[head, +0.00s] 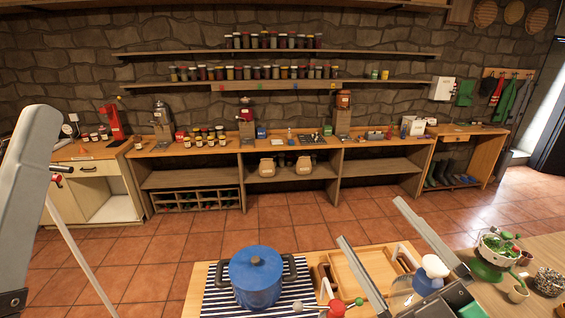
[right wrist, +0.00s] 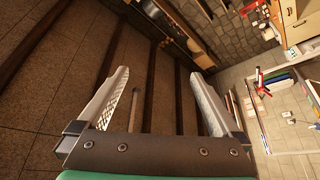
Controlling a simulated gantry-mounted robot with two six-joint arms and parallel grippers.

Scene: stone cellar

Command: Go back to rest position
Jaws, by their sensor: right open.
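My right gripper (head: 370,220) is in the lower right of the head view, with its two long grey fingers spread wide apart. It is raised over the near table, and nothing shows between the fingers. A pale grey link of my left arm fills the left edge of the head view. My left gripper is not in view.
A blue lidded pot (head: 255,277) stands on a striped cloth (head: 215,299) on the near table. A wooden tray (head: 345,275) lies beside it, partly behind my right fingers. A white bowl (head: 497,250) stands at right. Tiled floor (head: 150,255) separates this table from the back workbench (head: 215,146).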

